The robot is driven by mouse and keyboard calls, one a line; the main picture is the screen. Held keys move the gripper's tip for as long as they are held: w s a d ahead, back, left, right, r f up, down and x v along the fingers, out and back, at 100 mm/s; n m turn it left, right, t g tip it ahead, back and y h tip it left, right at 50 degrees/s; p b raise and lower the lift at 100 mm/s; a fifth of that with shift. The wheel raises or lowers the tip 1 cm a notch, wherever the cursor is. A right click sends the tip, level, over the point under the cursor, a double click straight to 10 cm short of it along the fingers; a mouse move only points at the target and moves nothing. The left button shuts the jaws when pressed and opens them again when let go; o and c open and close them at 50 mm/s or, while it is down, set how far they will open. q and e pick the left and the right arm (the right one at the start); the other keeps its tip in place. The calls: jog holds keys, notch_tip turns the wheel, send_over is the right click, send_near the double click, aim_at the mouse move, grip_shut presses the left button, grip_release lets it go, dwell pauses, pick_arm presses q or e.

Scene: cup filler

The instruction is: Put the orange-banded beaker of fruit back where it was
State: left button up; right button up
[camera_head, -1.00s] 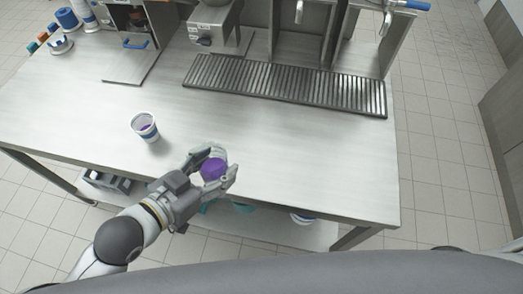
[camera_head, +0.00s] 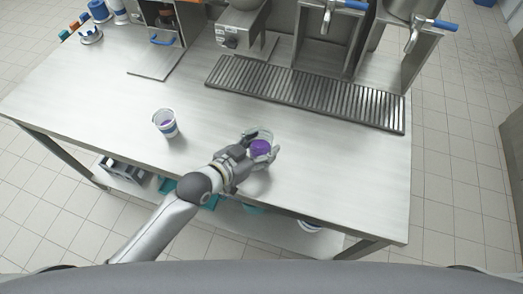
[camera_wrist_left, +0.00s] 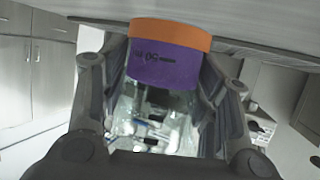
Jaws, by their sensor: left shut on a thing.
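The orange-banded beaker (camera_wrist_left: 168,52) is in my left gripper. In the left wrist view it shows an orange band, a purple band with dark print beside it, and a clear part. In the head view mostly its purple colour (camera_head: 261,148) shows between the fingers. My left gripper (camera_head: 262,146) is shut on it, over the front middle of the worktop (camera_head: 215,170). The head view does not settle whether the beaker touches the worktop. The fruit inside is not clearly visible. My right gripper is not in view.
A slotted drip grate (camera_head: 305,95) lies behind, under the dispensers. The worktop right of my gripper is clear. A lower shelf (camera_head: 285,231) shows below the front edge.

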pick_arm(q)
jog(key=shift+w+d+f, duration=0.2)
jog(key=shift+w+f, duration=0.15)
jog(key=shift+f+p, duration=0.45)
jog(key=shift+f, duration=1.15)
jog(key=shift+f, duration=0.15)
jog(key=o, duration=1.2)
jog(key=shift+c, duration=0.2)
